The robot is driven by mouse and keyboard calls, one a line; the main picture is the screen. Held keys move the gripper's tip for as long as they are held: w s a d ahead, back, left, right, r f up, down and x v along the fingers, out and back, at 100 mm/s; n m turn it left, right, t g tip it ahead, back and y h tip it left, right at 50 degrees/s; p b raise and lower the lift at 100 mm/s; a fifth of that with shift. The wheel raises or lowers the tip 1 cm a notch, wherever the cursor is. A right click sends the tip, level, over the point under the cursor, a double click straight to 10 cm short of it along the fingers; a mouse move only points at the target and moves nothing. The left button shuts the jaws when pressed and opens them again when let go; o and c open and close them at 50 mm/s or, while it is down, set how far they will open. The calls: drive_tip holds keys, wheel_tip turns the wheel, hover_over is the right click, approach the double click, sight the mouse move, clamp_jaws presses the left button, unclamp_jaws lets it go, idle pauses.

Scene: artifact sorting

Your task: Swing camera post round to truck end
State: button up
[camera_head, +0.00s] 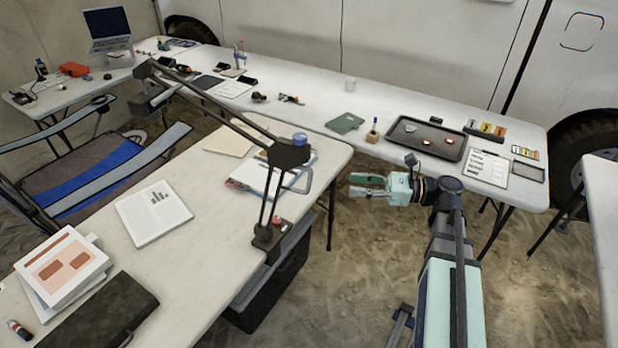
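The camera post is a black jointed stand clamped at the front table's right edge (268,236). Its upright (272,195) rises to a dark elbow joint (288,153). A long twin-bar boom (215,108) runs from there to the upper left, over the table and towards the chair. A small grey head (157,100) hangs at its far end. My gripper (354,185) is to the right of the post, apart from it, over the sandy gap between tables. Its fingers point left with a gap between them, and it holds nothing. A white truck (410,45) stands behind the back table.
The back table (320,110) carries a black tray (465,150), a green book (345,123) and cards. The front table (95,225) holds papers, a clipboard (250,172) and a dark folder (100,310). A blue folding chair (95,185) stands at left. Sandy floor is open around my arm.

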sight(309, 180)
drive_tip(key=a+p, duration=0.1)
drive_tip(key=a, duration=0.3)
drive_tip(key=w+a+p, duration=0.1)
drive_tip(key=a, duration=0.3)
drive_tip(key=a+p, duration=0.1)
drive_tip(key=a, duration=0.3)
drive_tip(key=shift+w+a, duration=0.35)
drive_tip(key=shift+a, duration=0.05)
clamp_jaws()
